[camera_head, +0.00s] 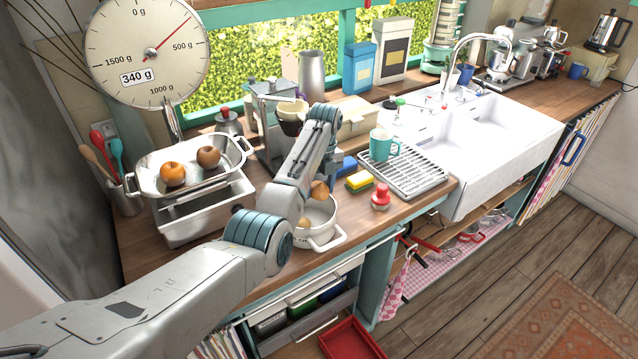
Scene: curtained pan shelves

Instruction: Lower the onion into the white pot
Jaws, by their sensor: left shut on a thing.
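The white pot (322,236) stands on the wooden counter near its front edge, its handle toward the lower right. A brown onion (319,191) is in my left gripper (325,181), which is shut on it and partly hidden behind my own arm. In this view the onion overlaps the upper rim of the pot; its exact height above the pot is hard to tell. A brownish round item (303,222) shows inside the pot, partly covered by my arm. My right gripper is not in view.
A scale pan (188,188) with an orange fruit (173,174) and a brown round item (208,157) is at left.

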